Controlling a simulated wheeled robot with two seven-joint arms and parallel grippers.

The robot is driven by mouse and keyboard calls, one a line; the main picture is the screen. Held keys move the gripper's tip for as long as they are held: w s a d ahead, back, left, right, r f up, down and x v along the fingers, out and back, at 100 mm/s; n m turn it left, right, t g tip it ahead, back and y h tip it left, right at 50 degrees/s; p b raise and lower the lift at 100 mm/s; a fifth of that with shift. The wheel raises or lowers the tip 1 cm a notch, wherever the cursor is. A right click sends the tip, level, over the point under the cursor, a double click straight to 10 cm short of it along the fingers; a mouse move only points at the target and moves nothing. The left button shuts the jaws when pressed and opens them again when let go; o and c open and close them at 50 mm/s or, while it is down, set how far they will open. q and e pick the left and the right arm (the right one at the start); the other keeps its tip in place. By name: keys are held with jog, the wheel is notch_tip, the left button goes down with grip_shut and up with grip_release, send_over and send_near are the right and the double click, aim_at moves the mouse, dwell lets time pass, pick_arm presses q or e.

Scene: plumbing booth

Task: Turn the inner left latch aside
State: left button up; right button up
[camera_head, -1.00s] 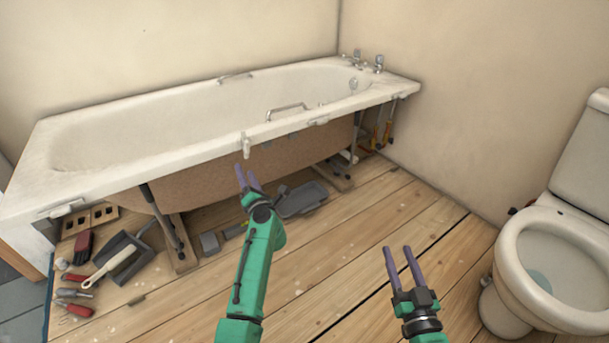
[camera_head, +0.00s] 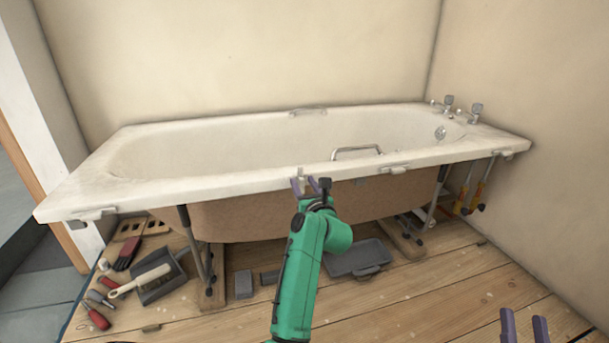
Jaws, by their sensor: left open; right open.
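The inner left latch (camera_head: 301,172) is a small pale piece at the bathtub's front rim. It looks upright, unlike the other latches, which lie flat along the rim. My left gripper (camera_head: 305,182) is at this latch, with its open purple fingertips just below and around its lower part. The fingers partly hide the latch, and I cannot tell whether they touch it. My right gripper (camera_head: 524,318) is open and empty at the bottom right, far from the tub, with only its fingers in view.
The bathtub (camera_head: 230,183) has other latches at its left end (camera_head: 90,214), right of centre (camera_head: 393,169) and at its right end (camera_head: 508,154). A dustpan (camera_head: 165,283), tools and a grey tray (camera_head: 358,260) lie on the floor. The boards at front right are clear.

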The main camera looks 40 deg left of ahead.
pick_arm(q)
jog(key=shift+w+a, duration=0.15)
jog(key=shift+a, duration=0.1)
jog(key=shift+d+r, duration=0.1)
jog(key=shift+r, duration=0.05)
jog(key=shift+c, duration=0.9)
grip_shut()
